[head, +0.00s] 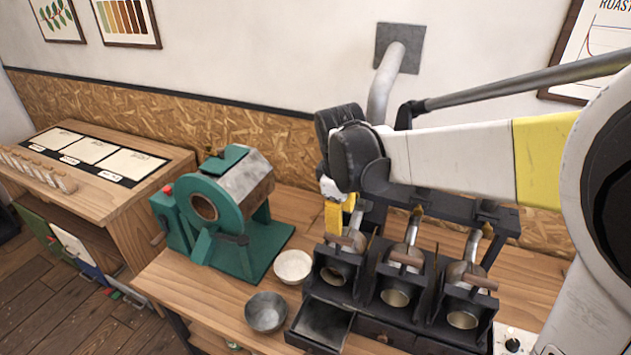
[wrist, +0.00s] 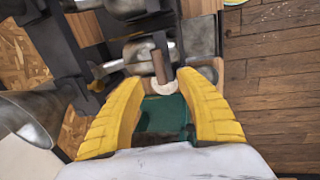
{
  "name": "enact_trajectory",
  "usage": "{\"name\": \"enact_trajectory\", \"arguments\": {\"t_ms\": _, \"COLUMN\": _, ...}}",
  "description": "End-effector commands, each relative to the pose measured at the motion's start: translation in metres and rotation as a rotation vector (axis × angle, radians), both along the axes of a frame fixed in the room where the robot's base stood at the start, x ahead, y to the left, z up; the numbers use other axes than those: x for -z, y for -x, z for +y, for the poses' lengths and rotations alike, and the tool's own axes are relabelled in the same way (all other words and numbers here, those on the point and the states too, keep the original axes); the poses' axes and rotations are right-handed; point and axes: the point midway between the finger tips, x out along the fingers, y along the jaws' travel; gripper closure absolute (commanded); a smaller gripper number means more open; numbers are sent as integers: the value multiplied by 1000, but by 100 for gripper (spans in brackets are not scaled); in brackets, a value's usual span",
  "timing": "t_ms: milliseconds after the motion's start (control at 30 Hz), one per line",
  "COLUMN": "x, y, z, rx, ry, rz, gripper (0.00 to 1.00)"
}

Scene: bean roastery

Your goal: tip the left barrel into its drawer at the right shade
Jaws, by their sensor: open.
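The left barrel (head: 333,275) sits in the leftmost bay of the black three-barrel roaster, its round mouth facing front. I cannot make out the shade of any beans in it. Its drawer (head: 322,326) below is pulled open and its visible floor looks bare. My gripper (head: 338,228) points down just above the left barrel, beside its wooden handle (head: 347,243). In the wrist view, my yellow fingers (wrist: 160,82) are spread apart. A wooden handle (wrist: 160,66) shows between and just beyond their tips, and I cannot tell if either finger touches it.
The middle barrel (head: 396,297) and right barrel (head: 462,319) stand close by on the right. A green roaster (head: 232,210), a white bowl (head: 293,266) and a metal bowl (head: 266,312) stand left. A wooden cabinet with cards (head: 95,150) is at far left.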

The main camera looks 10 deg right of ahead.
Motion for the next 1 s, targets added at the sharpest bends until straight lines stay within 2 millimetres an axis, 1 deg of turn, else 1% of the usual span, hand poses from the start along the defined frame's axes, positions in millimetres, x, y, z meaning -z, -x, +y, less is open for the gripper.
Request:
{"name": "enact_trajectory", "arguments": {"t_ms": 67, "x": -2, "y": -5, "z": 0, "rx": -22, "ry": 8, "rz": 14, "gripper": 57}}
{"name": "enact_trajectory", "arguments": {"t_ms": 167, "x": 7, "y": -7, "z": 0, "rx": -31, "ry": 11, "rz": 22, "gripper": 57}}
{"name": "enact_trajectory", "arguments": {"t_ms": 267, "x": 22, "y": -9, "z": -2, "rx": -31, "ry": 11, "rz": 20, "gripper": 57}}
{"name": "enact_trajectory", "arguments": {"t_ms": 500, "x": 70, "y": -17, "z": -8, "rx": -28, "ry": 11, "rz": 19, "gripper": 57}}
{"name": "enact_trajectory", "arguments": {"t_ms": 600, "x": 86, "y": -20, "z": -10, "rx": -28, "ry": 10, "rz": 18, "gripper": 57}}
{"name": "enact_trajectory", "arguments": {"t_ms": 700, "x": 98, "y": -22, "z": -11, "rx": -29, "ry": 10, "rz": 18, "gripper": 57}}
{"name": "enact_trajectory", "arguments": {"t_ms": 833, "x": 105, "y": -23, "z": -12, "rx": -29, "ry": 10, "rz": 18, "gripper": 57}}
{"name": "enact_trajectory", "arguments": {"t_ms": 1000, "x": 107, "y": -23, "z": -12, "rx": -29, "ry": 10, "rz": 18, "gripper": 57}}
